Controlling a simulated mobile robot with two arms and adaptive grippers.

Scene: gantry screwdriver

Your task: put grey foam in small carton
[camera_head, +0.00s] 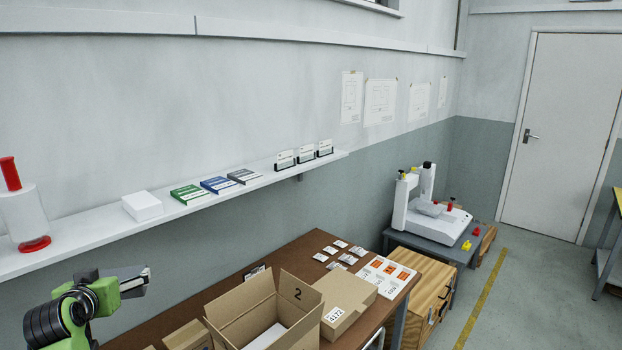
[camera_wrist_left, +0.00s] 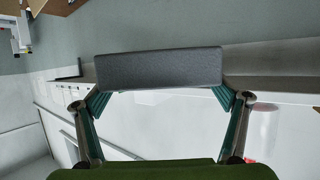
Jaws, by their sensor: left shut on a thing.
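The grey foam (camera_wrist_left: 158,68) is a dark grey rectangular block. In the left wrist view it lies across my left gripper (camera_wrist_left: 160,84), which is shut on it. In the head view my left gripper (camera_head: 136,284) is at the lower left, in front of the wall and below the shelf, left of the cartons and above the table. A large open carton marked 2 (camera_head: 298,293) stands on the table with its flaps up and something white inside. A smaller carton (camera_head: 186,337) is partly visible to its left, cut off by the lower picture edge. My right gripper is out of view.
A closed carton (camera_head: 345,304) stands right of the open one on the brown table (camera_head: 292,255). Small packets (camera_head: 341,243) and a label sheet (camera_head: 386,274) lie behind. The wall shelf (camera_head: 255,182) holds boxes and a white roll dispenser (camera_head: 24,212).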

